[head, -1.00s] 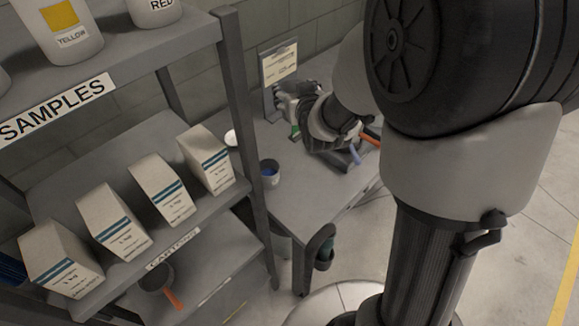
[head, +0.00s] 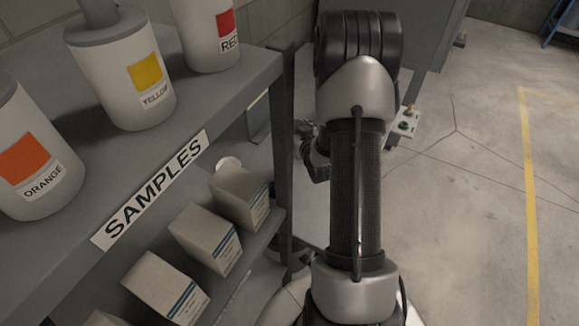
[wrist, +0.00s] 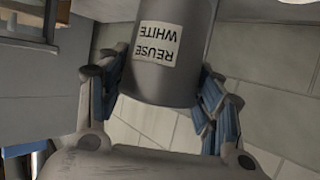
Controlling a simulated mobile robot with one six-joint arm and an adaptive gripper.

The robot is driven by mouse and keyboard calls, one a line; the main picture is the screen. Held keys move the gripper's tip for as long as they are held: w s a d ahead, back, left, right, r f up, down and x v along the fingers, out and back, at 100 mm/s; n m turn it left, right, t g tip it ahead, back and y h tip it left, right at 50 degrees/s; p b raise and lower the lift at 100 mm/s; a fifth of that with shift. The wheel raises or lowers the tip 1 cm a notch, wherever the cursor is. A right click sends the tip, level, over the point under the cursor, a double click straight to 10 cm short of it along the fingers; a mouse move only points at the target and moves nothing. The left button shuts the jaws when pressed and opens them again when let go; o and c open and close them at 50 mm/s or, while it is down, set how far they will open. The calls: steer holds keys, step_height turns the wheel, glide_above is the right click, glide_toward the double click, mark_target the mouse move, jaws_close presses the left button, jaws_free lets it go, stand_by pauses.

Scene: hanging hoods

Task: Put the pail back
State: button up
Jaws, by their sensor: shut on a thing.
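The pail (wrist: 178,88) is a grey cylinder with a pale label that reads REUSE WHITE, upside down in the wrist view. My gripper (wrist: 162,92) has its blue-padded fingers on both sides of the pail and is shut on it. The pail's far end runs out of the top of the wrist view. In the head view my arm hides most of the gripper, and I cannot make out the pail there. A dark part of my wrist shows just left of the arm.
A grey shelf (head: 205,75) on the left holds white sample containers labelled orange (head: 38,160), yellow (head: 125,75) and red (head: 212,35). Several cartons (head: 205,237) stand below. Open floor (head: 460,220) lies to the right.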

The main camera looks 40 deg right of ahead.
step_height(320, 180, down, 15)
steer(key=b, duration=0.3)
steer(key=shift+r, duration=0.15)
steer(key=shift+f+b, duration=0.2)
steer(key=shift+b, duration=0.2)
steer(key=o, duration=0.8)
steer(key=shift+o, duration=0.6)
